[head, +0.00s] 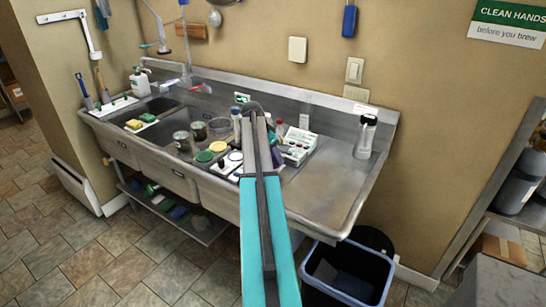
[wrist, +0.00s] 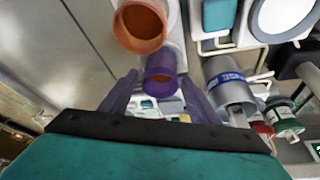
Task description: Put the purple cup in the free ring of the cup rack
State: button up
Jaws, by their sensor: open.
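An orange-brown cup (wrist: 141,24) is close beside the purple cup. A white piece shows behind the cups; I cannot tell whether it is the cup rack, and no free ring can be made out.
A silver cylinder with a blue band (wrist: 229,86) stands close to the right finger in the wrist view. Small bottles (wrist: 283,118) are beyond it. In the head view a white device (head: 298,145) sits right of my arm.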

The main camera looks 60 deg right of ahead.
jog(key=b+v, duration=0.3)
jog(key=v, duration=0.8)
jog(key=shift+r, duration=0.3)
jog(key=shift+a, duration=0.1)
dwell(0.3)
